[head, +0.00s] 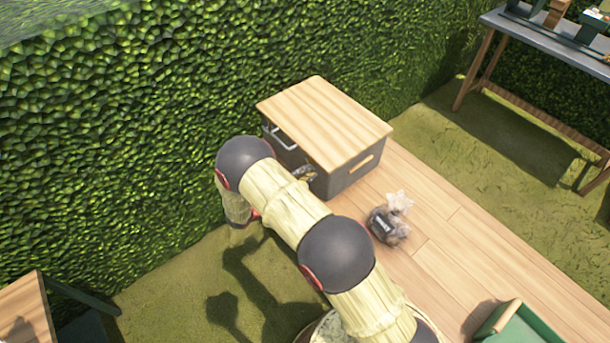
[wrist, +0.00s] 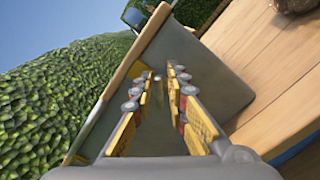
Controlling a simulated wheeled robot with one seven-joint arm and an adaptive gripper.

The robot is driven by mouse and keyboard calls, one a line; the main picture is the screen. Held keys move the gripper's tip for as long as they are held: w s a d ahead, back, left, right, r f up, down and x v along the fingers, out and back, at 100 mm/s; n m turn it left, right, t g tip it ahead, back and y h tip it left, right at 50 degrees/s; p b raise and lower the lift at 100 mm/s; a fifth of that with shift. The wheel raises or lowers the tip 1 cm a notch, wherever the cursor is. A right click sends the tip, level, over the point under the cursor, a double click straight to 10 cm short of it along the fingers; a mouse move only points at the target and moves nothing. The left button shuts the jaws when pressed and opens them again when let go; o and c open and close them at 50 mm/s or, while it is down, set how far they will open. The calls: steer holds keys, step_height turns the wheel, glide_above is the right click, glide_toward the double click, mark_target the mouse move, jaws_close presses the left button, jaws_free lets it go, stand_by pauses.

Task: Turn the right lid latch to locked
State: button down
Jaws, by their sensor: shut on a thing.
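A grey storage box (head: 350,175) with a pale wooden lid (head: 325,120) stands on the planks by the hedge. A light metal latch (head: 281,138) shows at the left of its front side. My gripper (head: 305,173) is at the right part of that same side, just under the lid edge, partly behind my arm. In the wrist view my gripper (wrist: 161,80) points at the grey wall (wrist: 205,60), with the lid edge (wrist: 120,80) to its left. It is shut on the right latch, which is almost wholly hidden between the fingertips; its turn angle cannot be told.
A dark bag with a clear top (head: 388,220) lies on the planks right of the box. A green container (head: 520,330) is at the lower right. A table (head: 545,55) stands at the upper right, another (head: 25,310) at the lower left. The hedge (head: 150,110) closes the back.

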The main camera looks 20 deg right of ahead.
steer(key=shift+w+a+f+m+b, duration=0.15)
steer(key=shift+m+b, duration=1.1)
steer(key=shift+m, duration=0.7)
steer(key=shift+s+f+m+b, duration=0.1)
steer(key=shift+m+b, duration=1.1)
steer(key=shift+m, duration=0.75)
steer(key=shift+w+r, duration=0.1)
steer(key=c, duration=2.1)
jaws_free()
steer(key=shift+c, duration=0.2)
steer(key=o, duration=0.5)
steer(key=shift+s+f, duration=0.2)
steer(key=shift+f, duration=0.1)
steer(key=v, duration=1.2)
steer(key=shift+s+f, duration=0.1)
